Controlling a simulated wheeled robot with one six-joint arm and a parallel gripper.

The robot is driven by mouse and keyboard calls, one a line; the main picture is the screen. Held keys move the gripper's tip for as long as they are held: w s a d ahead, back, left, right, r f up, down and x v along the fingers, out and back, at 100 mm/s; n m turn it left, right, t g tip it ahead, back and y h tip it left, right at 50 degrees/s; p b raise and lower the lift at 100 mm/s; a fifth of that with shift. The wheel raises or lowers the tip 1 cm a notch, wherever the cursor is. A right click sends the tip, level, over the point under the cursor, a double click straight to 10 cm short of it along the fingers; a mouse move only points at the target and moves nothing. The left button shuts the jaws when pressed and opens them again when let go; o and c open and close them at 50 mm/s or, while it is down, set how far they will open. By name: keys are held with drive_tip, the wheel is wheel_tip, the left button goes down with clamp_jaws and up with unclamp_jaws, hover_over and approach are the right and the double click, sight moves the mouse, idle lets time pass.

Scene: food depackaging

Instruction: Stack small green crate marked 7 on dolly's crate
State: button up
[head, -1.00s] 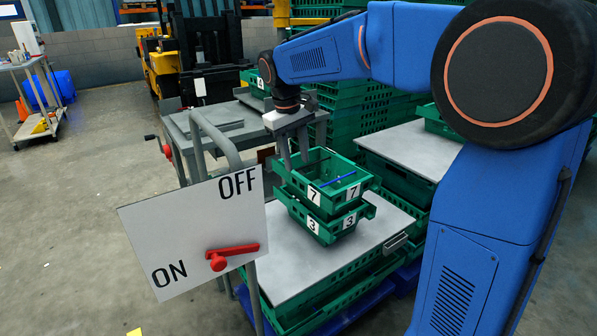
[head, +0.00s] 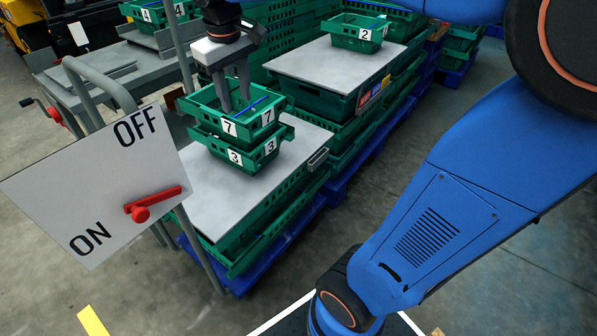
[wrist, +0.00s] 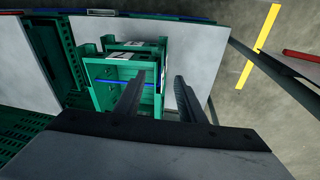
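The small green crate marked 7 (head: 232,117) sits stacked on the green crate marked 3 (head: 236,155), with a blue strip across its top. The lower crate stands on a grey board (head: 290,165) on top of larger green crates over a blue dolly (head: 222,275). A gap shows beside the wall, so the gripper looks open.
A green crate marked 2 (head: 357,33) stands on another grey board (head: 335,67) at the back. A crate marked 4 (head: 150,13) is at the upper left. A white ON/OFF sign (head: 95,185) with a red lever stands at the left. Floor is clear at the right.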

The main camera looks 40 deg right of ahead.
drive_tip(key=s+d+f+m+t, duration=0.1)
drive_tip(key=s+f, duration=0.4)
drive_tip(key=s, duration=0.5)
drive_tip(key=s+d+f+m+t, duration=0.1)
drive_tip(key=s+d+f, duration=0.2)
drive_tip(key=s+f, duration=0.3)
drive_tip(key=s, duration=0.4)
drive_tip(key=shift+s+f+m+t+y, duration=0.25)
drive_tip(key=shift+f+m+t+y, duration=0.05)
drive_tip(key=shift+m+t+y, duration=0.1)
